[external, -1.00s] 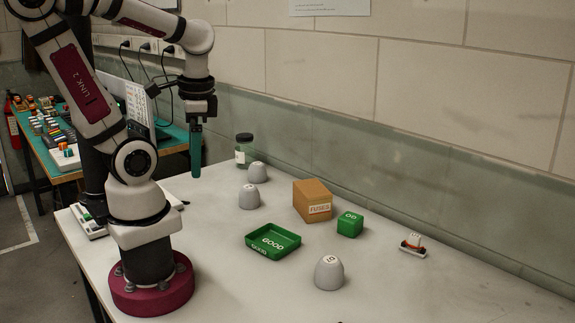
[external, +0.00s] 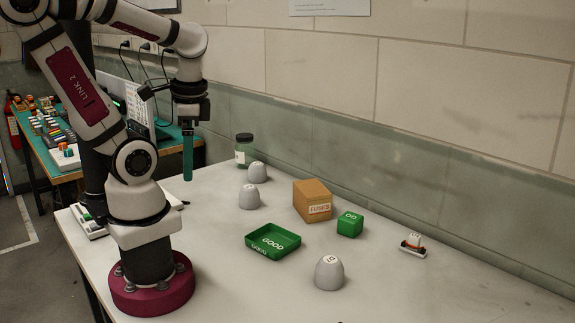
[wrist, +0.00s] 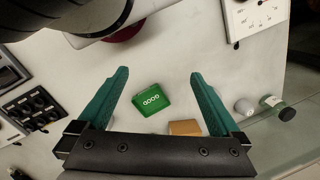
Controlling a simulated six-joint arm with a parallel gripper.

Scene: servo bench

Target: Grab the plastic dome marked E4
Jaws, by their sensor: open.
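Three grey domes stand on the white bench in the external view: one at the front (external: 329,273), one left of the middle (external: 249,198), and one behind it (external: 258,173). Their markings are too small to read surely, so I cannot tell which is E4. Two pale, dome-like shapes show at the right of the wrist view, one at left (wrist: 244,107) and one beside it (wrist: 269,101). My gripper (external: 187,178) hangs fingers down above the bench's left part, left of the domes. In the wrist view its teal jaws (wrist: 158,73) are wide apart with nothing held between them.
A green GOOD tray (external: 254,249), a brown FUSES box (external: 312,201), a green block (external: 350,225) and a small white-and-orange part (external: 413,245) stand on the bench. A dark-lidded jar (external: 244,151) stands behind the rear dome. The front right is clear.

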